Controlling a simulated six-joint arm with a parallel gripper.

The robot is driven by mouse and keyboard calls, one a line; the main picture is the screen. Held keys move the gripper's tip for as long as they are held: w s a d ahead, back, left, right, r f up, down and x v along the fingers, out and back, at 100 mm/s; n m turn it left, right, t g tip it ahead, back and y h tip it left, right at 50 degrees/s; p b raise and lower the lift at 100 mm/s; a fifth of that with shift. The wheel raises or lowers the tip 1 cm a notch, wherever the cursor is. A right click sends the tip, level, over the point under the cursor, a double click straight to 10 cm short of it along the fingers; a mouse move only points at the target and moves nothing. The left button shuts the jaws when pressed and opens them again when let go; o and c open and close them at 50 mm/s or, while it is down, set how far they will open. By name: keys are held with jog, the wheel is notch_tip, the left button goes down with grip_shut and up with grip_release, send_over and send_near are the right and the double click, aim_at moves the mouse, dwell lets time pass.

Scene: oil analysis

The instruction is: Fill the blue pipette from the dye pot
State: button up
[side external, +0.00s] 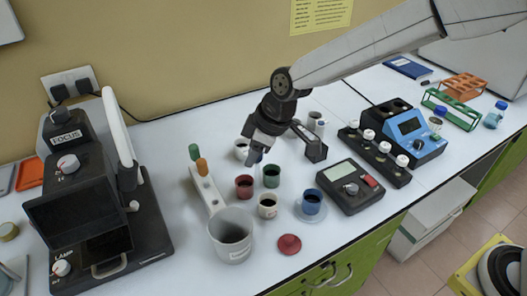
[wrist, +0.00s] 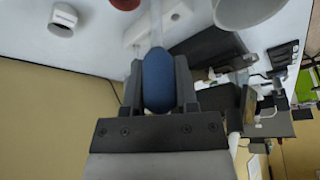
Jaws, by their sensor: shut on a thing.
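My gripper (side external: 256,152) is shut on the blue bulb of the pipette (wrist: 158,80), with one finger on each side in the wrist view. The clear stem (wrist: 155,22) extends away from the bulb and its tip is out of that view. In the side view my gripper is above the table, just behind the red pot (side external: 243,187) and the green pot (side external: 271,175). A cream pot (side external: 267,206) and a blue pot (side external: 311,203) on a saucer hold dark contents. I cannot tell which pot is the dye pot.
A white rack (side external: 207,189) holds green and orange pipettes at the left. A grey beaker (side external: 231,238) stands in front, beside a red lid (side external: 289,244). A white pot (side external: 241,149) is behind. A dark meter (side external: 349,187) lies to the right.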

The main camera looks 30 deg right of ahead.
jog(key=shift+s+d+f, duration=0.15)
jog(key=shift+s+d, duration=0.5)
jog(key=shift+d, duration=0.35)
jog(key=shift+f, duration=0.15)
jog(key=shift+f, duration=1.25)
grip_shut()
jog(key=shift+f, duration=2.7)
dwell(0.4)
